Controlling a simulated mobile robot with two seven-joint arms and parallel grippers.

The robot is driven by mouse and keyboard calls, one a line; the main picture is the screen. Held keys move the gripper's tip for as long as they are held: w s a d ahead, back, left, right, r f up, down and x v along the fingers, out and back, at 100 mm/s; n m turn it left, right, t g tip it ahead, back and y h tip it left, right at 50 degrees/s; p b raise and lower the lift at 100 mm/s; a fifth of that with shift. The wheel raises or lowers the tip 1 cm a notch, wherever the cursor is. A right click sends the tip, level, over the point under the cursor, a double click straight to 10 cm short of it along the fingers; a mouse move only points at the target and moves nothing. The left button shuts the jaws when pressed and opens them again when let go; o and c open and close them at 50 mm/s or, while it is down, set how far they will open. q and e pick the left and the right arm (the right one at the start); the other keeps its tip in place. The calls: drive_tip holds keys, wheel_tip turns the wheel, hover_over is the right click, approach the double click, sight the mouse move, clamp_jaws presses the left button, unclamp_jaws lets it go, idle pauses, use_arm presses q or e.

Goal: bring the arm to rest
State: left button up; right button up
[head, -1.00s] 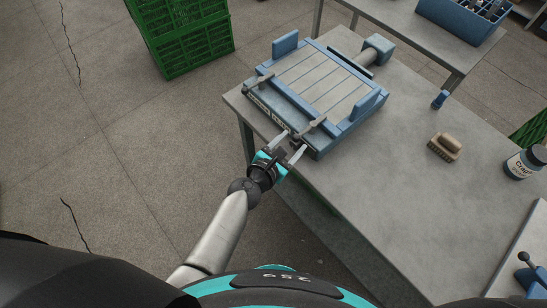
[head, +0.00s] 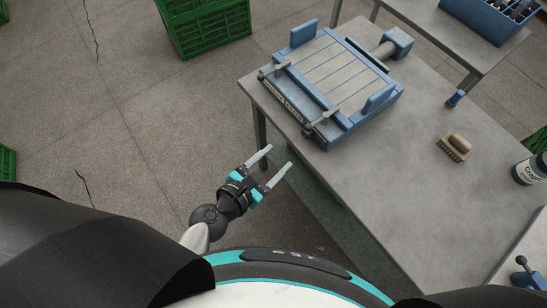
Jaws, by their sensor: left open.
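My left gripper (head: 278,162) is in the lower middle of the head view. Its two pale fingers are spread apart with nothing between them. It hangs over the floor, just off the left edge of the grey table (head: 400,190), and points up and to the right toward the blue machine (head: 335,78). The gripper is clear of the machine and its metal levers (head: 325,115). My right gripper does not show.
Green crates (head: 205,25) stand on the floor behind. A second table holds a blue bin (head: 485,18).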

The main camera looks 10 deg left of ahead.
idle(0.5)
use_arm(q)
drive_tip(key=s+a+f+m+g+y+b, duration=0.15)
drive_tip(key=s+f+m, duration=0.3)
drive_tip(key=f, duration=0.45)
drive_tip(key=s+a+f+m+g+b, duration=0.1)
drive_tip(key=s+f+m+g+b, duration=0.3)
drive_tip(key=f, duration=0.5)
drive_tip(key=s+a+f+m+g+y+b, duration=0.1)
drive_tip(key=s+a+f+m, duration=0.15)
drive_tip(key=f+m, duration=0.5)
drive_tip(key=s+a+f+m+g+y+b, duration=0.1)
drive_tip(key=s+a+f+m+g+b, duration=0.1)
drive_tip(key=s+f+m, duration=0.5)
drive_tip(key=s+a+f+m+g+y+b, duration=0.2)
drive_tip(key=s+a+f+m+b, duration=0.2)
drive_tip(key=s+a+f+m, duration=0.2)
drive_tip(key=s+f+m, duration=0.2)
drive_tip(key=s+f, duration=0.1)
drive_tip(key=f, duration=0.1)
drive_tip(key=shift+s+a+g, duration=0.15)
drive_tip(key=shift+s+g, duration=0.1)
drive_tip(key=shift+g, duration=0.1)
drive_tip(key=shift+y, duration=0.25)
